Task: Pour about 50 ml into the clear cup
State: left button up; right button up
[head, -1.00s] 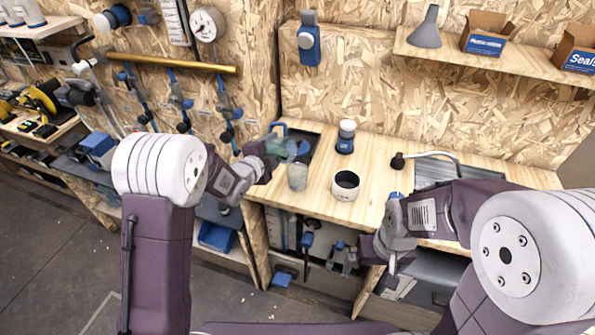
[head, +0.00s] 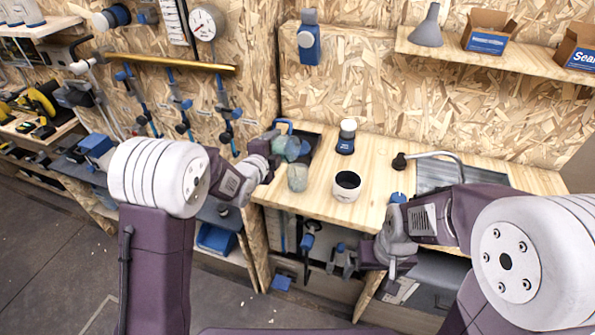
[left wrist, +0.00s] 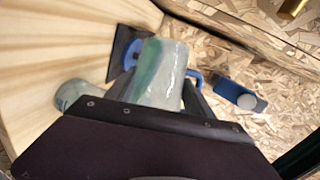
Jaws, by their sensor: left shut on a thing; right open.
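My left gripper (head: 273,149) is shut on a translucent green-grey jug (head: 286,147) and holds it tilted. The jug also shows large between the fingers in the left wrist view (left wrist: 160,76). A blue handle-like loop (head: 283,124) shows behind it. The clear cup (head: 297,178) stands on the wooden bench just below and right of the jug, looking greenish. It shows at the left in the left wrist view (left wrist: 74,95). The liquid level and any stream cannot be made out. My right gripper (head: 391,268) is open and empty in front of the bench.
A white pot with a dark inside (head: 346,187) stands right of the cup. A blue-and-white container (head: 346,137) stands behind it. A dark tray (head: 312,146) lies behind the jug. A sink with a tap (head: 445,174) is at the right. Bare bench (head: 385,160) lies between.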

pick_arm(q)
jog(key=shift+w+d+r+b, duration=0.15)
jog(key=shift+w+d+b, duration=0.05)
jog(key=shift+d+b, duration=0.3)
dwell(0.4)
jog(key=shift+r+m+t+b, duration=0.25)
jog(key=shift+m+b, duration=0.25)
jog(key=shift+b, duration=0.4)
